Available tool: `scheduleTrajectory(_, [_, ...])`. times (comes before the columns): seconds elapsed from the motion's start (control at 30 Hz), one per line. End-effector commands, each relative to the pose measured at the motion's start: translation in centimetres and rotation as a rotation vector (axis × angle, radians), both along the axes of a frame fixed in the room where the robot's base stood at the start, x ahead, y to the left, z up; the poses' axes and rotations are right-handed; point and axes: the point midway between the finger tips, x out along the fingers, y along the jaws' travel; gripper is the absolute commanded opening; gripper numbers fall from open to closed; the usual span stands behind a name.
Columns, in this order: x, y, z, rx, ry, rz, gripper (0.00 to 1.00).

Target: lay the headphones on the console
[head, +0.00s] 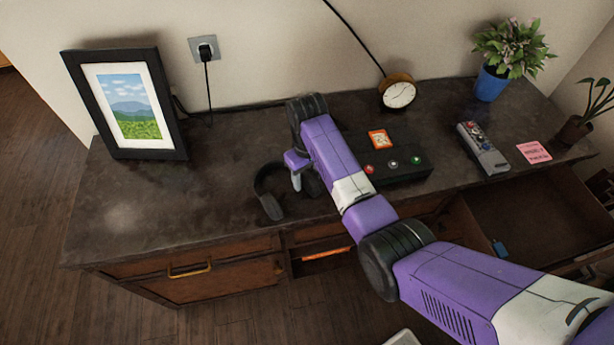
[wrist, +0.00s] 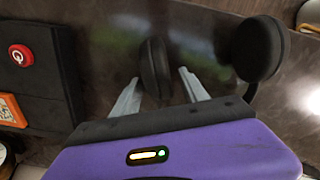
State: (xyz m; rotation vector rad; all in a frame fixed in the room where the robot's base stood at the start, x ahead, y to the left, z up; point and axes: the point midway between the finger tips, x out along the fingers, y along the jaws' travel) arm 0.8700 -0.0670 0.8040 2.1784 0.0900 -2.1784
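The black headphones (head: 271,206) rest on the dark wooden tabletop, left of my arm. In the wrist view one ear cup (wrist: 155,68) is between my fingertips and the other ear cup (wrist: 260,50) is to the right. My gripper (wrist: 160,78) is open, with gaps between the fingers and the near cup. In the head view my gripper (head: 297,183) points down beside the headphones, and my arm hides part of them. The console (head: 405,168), a flat black box with coloured buttons and an orange picture, lies right of my arm. It also shows in the wrist view (wrist: 45,55).
A framed picture (head: 130,105) stands at the left. A clock (head: 398,94), a remote (head: 482,148), a pink note (head: 533,152) and potted plants (head: 491,84) are toward the right. An open drawer (head: 545,205) juts out at the front right. The tabletop's left front is clear.

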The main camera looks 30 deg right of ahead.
Motion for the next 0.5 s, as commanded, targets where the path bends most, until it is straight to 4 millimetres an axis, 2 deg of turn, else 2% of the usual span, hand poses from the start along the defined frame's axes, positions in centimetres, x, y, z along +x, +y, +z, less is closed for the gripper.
scheduleTrajectory(0.27, [0.1, 0.0, 0.9, 0.000, -0.002, 0.000, 0.52])
scheduleTrajectory(0.5, [0.2, 0.0, 5.3, 0.000, -0.006, 0.000, 0.52])
